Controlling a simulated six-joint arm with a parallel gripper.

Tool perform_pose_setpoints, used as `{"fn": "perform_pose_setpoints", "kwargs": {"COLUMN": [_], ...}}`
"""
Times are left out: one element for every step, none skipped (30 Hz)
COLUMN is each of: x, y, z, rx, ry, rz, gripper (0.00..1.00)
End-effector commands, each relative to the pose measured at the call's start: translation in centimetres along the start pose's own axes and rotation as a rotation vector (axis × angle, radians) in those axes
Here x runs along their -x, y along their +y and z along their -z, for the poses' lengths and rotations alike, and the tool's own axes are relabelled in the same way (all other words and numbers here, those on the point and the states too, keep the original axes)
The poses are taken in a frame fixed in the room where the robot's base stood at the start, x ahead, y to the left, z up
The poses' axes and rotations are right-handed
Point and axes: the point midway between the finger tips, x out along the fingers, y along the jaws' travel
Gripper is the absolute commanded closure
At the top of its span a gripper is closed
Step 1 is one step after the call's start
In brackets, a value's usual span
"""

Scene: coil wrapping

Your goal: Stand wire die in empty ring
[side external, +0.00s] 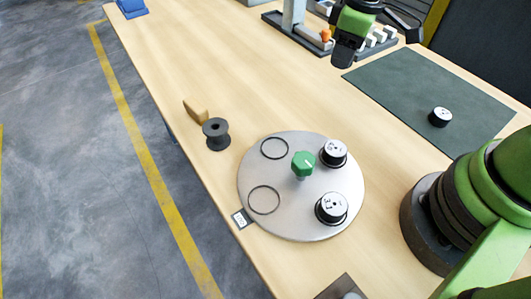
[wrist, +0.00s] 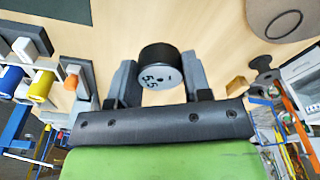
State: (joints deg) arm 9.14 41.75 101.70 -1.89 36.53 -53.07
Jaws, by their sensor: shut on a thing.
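My gripper (wrist: 158,72) is shut on a black wire die (wrist: 160,54) with a white, number-marked face, held between its two fingers. In the side view my gripper (side external: 344,54) is above the far part of the table, away from the plate; the held die cannot be made out there. The round grey plate (side external: 300,227) has two empty dark rings on its left half, a far one (side external: 263,150) and a near one (side external: 249,203). Two dies, a far one (side external: 334,152) and a near one (side external: 331,208), stand on its right half. Part of the plate shows in the wrist view (wrist: 262,14).
A green knob (side external: 303,164) rises from the plate's middle. A black spool (side external: 216,134) and a brown wedge (side external: 196,111) stand left of the plate. Another die (side external: 440,117) sits on the dark green mat (side external: 415,85). A rack (side external: 290,38) is at the back.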

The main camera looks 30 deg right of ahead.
Motion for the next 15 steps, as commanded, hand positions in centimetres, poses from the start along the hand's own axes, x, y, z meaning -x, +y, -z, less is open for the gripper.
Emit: {"fn": "perform_pose_setpoints", "kwargs": {"x": [0.0, 0.0, 0.0, 0.0, 0.0, 0.1, 0.1, 0.2, 0.3, 0.3, 0.4, 0.5, 0.6, 0.7, 0.8], "y": [-2.9, -4.3, -6.4, -8.0, -9.6, -11.7, -13.4, -14.9, -17.0, -18.5, -19.9, -21.8, -23.0, -24.1, -25.5], "z": [1.6, 2.2, 3.1, 3.6, 4.0, 4.4, 4.7, 4.9, 5.0, 4.9, 4.9, 4.7, 4.5, 4.3, 4.0], "rx": [0.127, 0.197, 0.290, 0.361, 0.430, 0.524, 0.594, 0.664, 0.754, 0.820, 0.882, 0.961, 1.015, 1.066, 1.129], "ry": [-0.001, 0.000, 0.000, 0.001, 0.001, 0.000, 0.001, 0.001, 0.002, 0.002, 0.003, 0.004, 0.004, 0.005, 0.005], "rz": [0.015, 0.023, 0.033, 0.041, 0.050, 0.060, 0.068, 0.076, 0.086, 0.094, 0.101, 0.111, 0.117, 0.123, 0.131], "gripper": [0.87, 0.87, 0.87, 0.87, 0.87, 0.87, 0.87, 0.87, 0.87, 0.87, 0.87, 0.87, 0.87, 0.87, 0.87]}}
